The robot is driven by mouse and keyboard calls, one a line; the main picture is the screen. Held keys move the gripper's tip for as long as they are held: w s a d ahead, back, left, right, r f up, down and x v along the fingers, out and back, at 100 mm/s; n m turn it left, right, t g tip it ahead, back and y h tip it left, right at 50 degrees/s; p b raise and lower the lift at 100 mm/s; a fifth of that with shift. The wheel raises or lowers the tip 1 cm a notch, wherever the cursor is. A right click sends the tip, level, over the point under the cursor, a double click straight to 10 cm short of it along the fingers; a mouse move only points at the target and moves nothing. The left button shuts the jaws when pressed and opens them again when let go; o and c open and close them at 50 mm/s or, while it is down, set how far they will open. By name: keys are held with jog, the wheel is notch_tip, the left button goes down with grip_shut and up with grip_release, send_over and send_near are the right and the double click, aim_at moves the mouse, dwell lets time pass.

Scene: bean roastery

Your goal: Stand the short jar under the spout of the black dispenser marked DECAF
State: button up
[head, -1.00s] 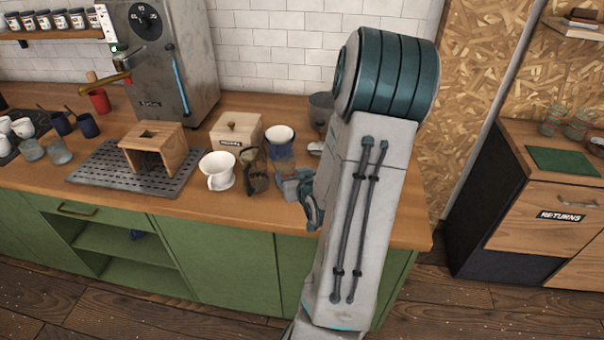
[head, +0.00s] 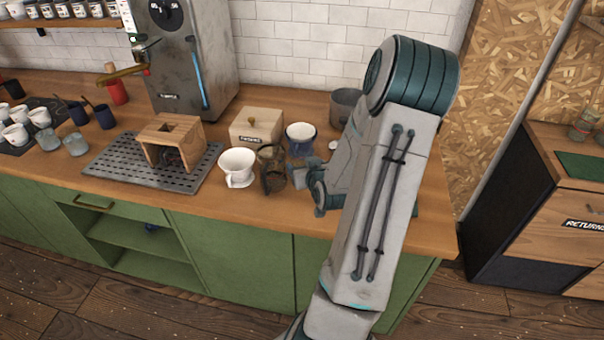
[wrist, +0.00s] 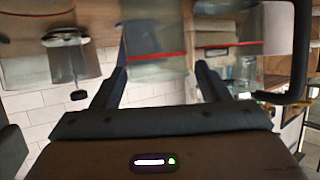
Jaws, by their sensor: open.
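My gripper (head: 303,172) is low over the counter, just right of a brown-tinted glass vessel (head: 271,170) with a dark handle; I cannot tell if they touch. In the wrist view its two dark fingers (wrist: 160,76) are apart. Clear, blurred glass with a red line (wrist: 155,50) shows beyond and between the fingertips, and a black handle-like loop (wrist: 300,60) is close at the right. I cannot identify the short jar with certainty. No black dispenser with a readable DECAF mark is in view.
A white cup (head: 237,166), a blue-and-white cup (head: 300,138), a labelled wooden box (head: 256,127) and a grey pot (head: 346,104) crowd the counter by my gripper. A wooden stand (head: 171,142) sits on a slotted tray (head: 112,162). The RETURNS cabinet (head: 588,224) is at right.

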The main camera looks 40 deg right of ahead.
jog(key=shift+s+d, duration=0.25)
jog(key=shift+d, duration=0.05)
jog(key=shift+c, duration=1.2)
jog(key=shift+s+d, duration=0.1)
jog(key=shift+d, duration=0.1)
jog(key=c, duration=0.9)
jog(key=shift+r, duration=0.2)
